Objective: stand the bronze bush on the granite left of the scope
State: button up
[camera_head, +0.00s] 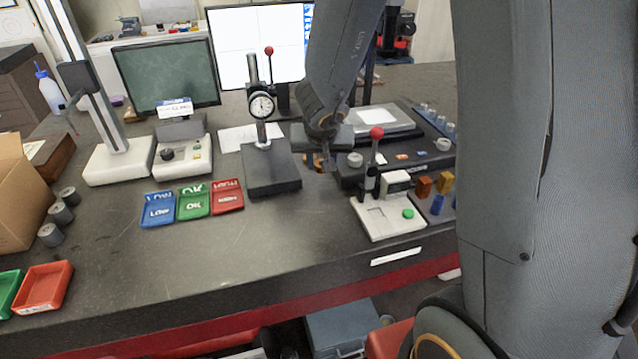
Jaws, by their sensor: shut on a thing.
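My gripper (320,163) hangs over the bench, between the dial gauge stand and the scope-like instrument (385,119) with a white stage on a dark base. It is small and partly hidden by my arm. A small bronze-orange piece, which looks like the bronze bush (309,160), shows between its fingers, so it appears shut on it. The bush's tilt and its clearance from the surface are hard to tell. The dark granite top (190,255) spreads across the bench.
A dial gauge stand (272,170) is just left of my gripper, and a red-knobbed white fixture (388,217) is in front right. Blue, green (193,203) and red trays lie left. The front middle of the granite is clear.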

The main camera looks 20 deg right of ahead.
jog(key=shift+f+b, duration=2.5)
jog(key=shift+f, duration=0.4)
jog(key=shift+f, duration=0.1)
jog(key=o, duration=0.9)
